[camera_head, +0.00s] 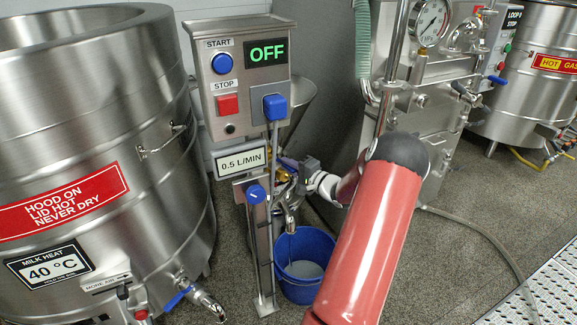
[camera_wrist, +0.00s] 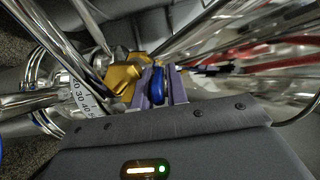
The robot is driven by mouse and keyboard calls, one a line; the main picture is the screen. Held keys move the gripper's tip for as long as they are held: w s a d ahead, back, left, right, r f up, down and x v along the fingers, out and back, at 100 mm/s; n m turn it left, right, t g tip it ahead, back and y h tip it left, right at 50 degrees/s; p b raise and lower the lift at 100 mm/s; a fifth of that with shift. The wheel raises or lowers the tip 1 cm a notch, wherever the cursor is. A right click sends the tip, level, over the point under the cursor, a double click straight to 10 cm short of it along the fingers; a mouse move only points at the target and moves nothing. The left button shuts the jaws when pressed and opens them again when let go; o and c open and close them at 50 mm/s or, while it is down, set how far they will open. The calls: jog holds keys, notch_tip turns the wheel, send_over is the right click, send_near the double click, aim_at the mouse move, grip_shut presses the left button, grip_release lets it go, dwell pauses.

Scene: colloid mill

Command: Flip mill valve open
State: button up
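The mill's control post (camera_head: 245,75) stands in the middle of the head view, and its display reads OFF. Behind it, at pipe height, is a brass-coloured valve body (camera_head: 279,174), which also shows in the wrist view (camera_wrist: 122,78). My gripper (camera_head: 290,163) reaches in from the right beside this valve. In the wrist view, the two purple fingers of my gripper (camera_wrist: 160,86) stand close on both sides of a blue valve handle (camera_wrist: 158,86), with little or no gap. The handle is mostly hidden in the head view, and its exact angle is unclear.
A blue bucket (camera_head: 305,246) with grey liquid stands on the floor under the outlet. A large steel vat (camera_head: 95,120) fills the left. A steel machine with a pressure gauge (camera_head: 430,20) stands at the right. Pipes crowd the valve.

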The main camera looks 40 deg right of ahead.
jog(key=shift+o, duration=1.4)
jog(key=shift+s, duration=0.1)
jog(key=s, duration=0.7)
jog(key=shift+s+d, duration=0.3)
jog(key=shift+d, duration=0.15)
